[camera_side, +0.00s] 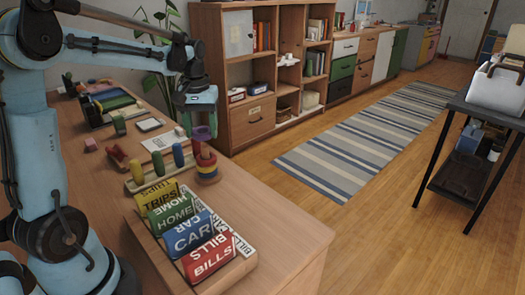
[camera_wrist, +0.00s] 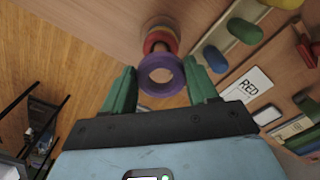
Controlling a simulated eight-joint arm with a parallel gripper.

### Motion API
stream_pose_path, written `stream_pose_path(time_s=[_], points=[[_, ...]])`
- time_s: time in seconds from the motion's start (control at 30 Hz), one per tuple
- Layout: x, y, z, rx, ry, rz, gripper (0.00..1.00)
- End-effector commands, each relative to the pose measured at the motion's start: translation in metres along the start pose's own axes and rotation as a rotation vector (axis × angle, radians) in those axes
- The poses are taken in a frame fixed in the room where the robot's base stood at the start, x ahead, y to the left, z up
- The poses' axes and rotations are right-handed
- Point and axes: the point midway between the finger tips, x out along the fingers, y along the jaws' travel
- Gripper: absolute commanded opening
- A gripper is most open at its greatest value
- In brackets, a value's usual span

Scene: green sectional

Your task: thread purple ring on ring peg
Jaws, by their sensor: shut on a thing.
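My gripper (camera_side: 200,122) has its green fingers shut on the purple ring (camera_side: 201,133). In the wrist view the purple ring (camera_wrist: 162,76) sits between the fingertips (camera_wrist: 160,82), its hole facing the camera. The ring peg (camera_side: 207,168) stands near the desk's right edge with several coloured rings stacked on it. In the side view the purple ring is just above the stack. In the wrist view the stack (camera_wrist: 160,38), red and yellow, lies beyond the purple ring's upper edge. I cannot tell whether the peg's tip is inside the ring.
A wooden block with coloured pegs (camera_side: 157,171) stands beside the stack. A tray of word bags (camera_side: 190,232) is in front of it. Small blocks and a white card (camera_wrist: 248,90) lie behind. The desk's edge is close on the right, with open floor beyond.

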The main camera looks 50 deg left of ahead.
Motion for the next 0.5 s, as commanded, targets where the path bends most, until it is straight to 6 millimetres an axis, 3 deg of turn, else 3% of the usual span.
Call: stream_pose_path(time_s=[0.5], points=[[0.024, 0.000, 0.000, 0.000, 0.000, 0.000, 0.30]])
